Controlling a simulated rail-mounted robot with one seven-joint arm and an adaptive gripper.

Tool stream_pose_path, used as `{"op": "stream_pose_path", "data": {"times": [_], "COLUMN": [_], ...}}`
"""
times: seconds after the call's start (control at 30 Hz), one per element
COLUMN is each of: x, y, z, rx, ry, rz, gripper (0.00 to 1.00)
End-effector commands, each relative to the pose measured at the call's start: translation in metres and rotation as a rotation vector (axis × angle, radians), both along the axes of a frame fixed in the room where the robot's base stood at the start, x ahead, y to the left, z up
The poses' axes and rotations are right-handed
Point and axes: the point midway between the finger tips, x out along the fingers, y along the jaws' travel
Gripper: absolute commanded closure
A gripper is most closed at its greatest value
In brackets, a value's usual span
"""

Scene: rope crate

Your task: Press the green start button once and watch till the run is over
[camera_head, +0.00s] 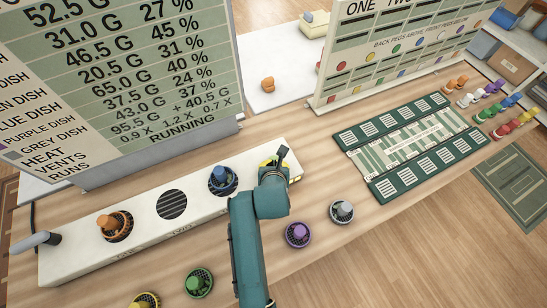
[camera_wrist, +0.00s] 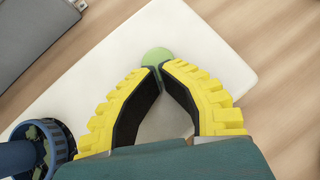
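The green start button (camera_wrist: 157,56) shows in the wrist view on the white bench unit (camera_wrist: 215,62), just beyond my fingertips. In the head view my arm hides it. My gripper (camera_wrist: 159,72) has yellow fingers with black pads, and their tips meet with nothing seen between them. It also shows in the head view (camera_head: 284,166) at the right end of the unit. I cannot tell whether the tips touch the button. The large board (camera_head: 120,75) lists dish weights and percentages, and its bottom line reads "RUNNING" (camera_head: 184,128).
An orange-knobbed dish (camera_head: 114,225) and a blue dish (camera_head: 222,180) sit on the unit, with a bare round grille (camera_head: 172,204) between them. Green (camera_head: 198,282), yellow (camera_head: 145,300), purple (camera_head: 298,234) and grey (camera_head: 341,211) dishes stand in front. A peg board (camera_head: 418,146) lies right.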

Motion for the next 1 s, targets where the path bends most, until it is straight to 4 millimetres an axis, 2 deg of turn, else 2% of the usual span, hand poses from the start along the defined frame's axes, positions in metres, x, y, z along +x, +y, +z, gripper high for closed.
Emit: {"op": "stream_pose_path", "data": {"times": [0.03, 0.2, 0.77, 1.0], "x": [-0.003, -0.005, -0.003, -0.003], "y": [0.000, 0.000, 0.000, 0.000], "z": [-0.011, -0.011, 0.050, 0.051], "rx": [0.001, 0.001, 0.000, 0.000], "ry": [0.017, 0.024, 0.015, 0.013], "rz": [0.001, 0.001, 0.000, 0.000], "gripper": [1.00, 1.00, 1.00, 1.00]}}
